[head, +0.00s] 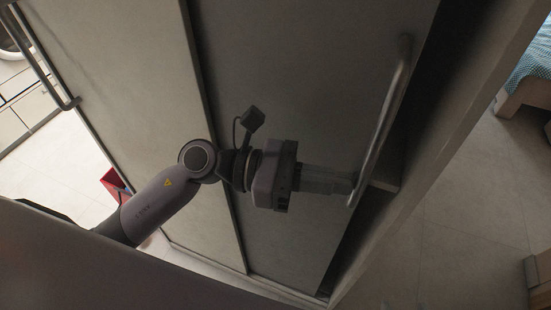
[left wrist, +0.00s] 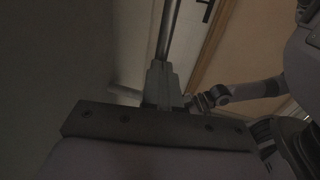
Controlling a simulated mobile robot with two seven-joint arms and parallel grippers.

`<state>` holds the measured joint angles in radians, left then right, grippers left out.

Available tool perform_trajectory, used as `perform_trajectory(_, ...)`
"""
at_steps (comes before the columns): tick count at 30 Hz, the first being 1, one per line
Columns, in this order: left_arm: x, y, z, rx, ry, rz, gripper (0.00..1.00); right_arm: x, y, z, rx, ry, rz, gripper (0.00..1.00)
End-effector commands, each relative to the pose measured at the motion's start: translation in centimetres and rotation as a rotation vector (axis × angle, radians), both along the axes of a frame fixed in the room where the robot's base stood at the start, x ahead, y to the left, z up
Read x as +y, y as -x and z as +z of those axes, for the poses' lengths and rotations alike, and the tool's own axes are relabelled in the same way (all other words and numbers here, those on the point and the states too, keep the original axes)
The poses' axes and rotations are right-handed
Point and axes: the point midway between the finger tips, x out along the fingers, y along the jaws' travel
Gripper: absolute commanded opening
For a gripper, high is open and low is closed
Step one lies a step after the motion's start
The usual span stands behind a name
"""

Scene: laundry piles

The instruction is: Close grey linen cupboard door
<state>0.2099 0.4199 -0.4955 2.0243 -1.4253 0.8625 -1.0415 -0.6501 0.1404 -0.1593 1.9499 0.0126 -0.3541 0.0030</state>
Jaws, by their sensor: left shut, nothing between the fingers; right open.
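The grey linen cupboard has tall flat door panels. Its right-hand door (head: 290,85) carries a long metal bar handle (head: 385,120) near its right edge. A dark gap with a shelf edge (head: 385,184) shows between that edge and the cupboard frame, so the door stands partly open. My left gripper (head: 352,187) is shut and empty, its fingertips at the lower end of the handle. Whether they touch it is unclear. In the left wrist view the shut fingers (left wrist: 160,80) point along the bar handle (left wrist: 168,30). My right gripper cannot be made out.
The cupboard frame (head: 440,150) runs along the right of the opening. Beyond it are bare floor tiles (head: 470,220) and a bed corner (head: 530,75). Another door panel (head: 120,70) with its own handle (head: 70,103) is at the left. A red object (head: 115,184) lies beyond it.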

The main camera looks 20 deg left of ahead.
Motion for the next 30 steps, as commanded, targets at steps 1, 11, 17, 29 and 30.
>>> perform_trajectory(1, -1.4, 0.1, 0.3, 0.0, 0.002, -0.002, 0.0, 0.0, 0.0, 0.3, 0.0, 0.0, 0.0, 0.72)
perform_trajectory(11, -6.2, 0.4, 0.1, 0.001, -0.001, 0.0, 0.0, 0.0, 0.0, 1.0, 0.0, 0.0, 0.0, 0.72)
perform_trajectory(17, -6.9, 0.5, 0.0, 0.001, 0.0, 0.0, 0.0, 0.0, 0.0, 1.1, 0.0, -0.001, -0.001, 0.72)
perform_trajectory(29, -7.1, 0.6, 0.0, 0.001, 0.002, -0.003, 0.0, 0.0, 0.0, 1.0, 0.0, -0.001, -0.001, 0.72)
perform_trajectory(30, -7.1, 0.6, 0.0, 0.001, 0.002, -0.003, 0.0, 0.0, 0.0, 1.0, 0.0, -0.001, -0.001, 0.72)
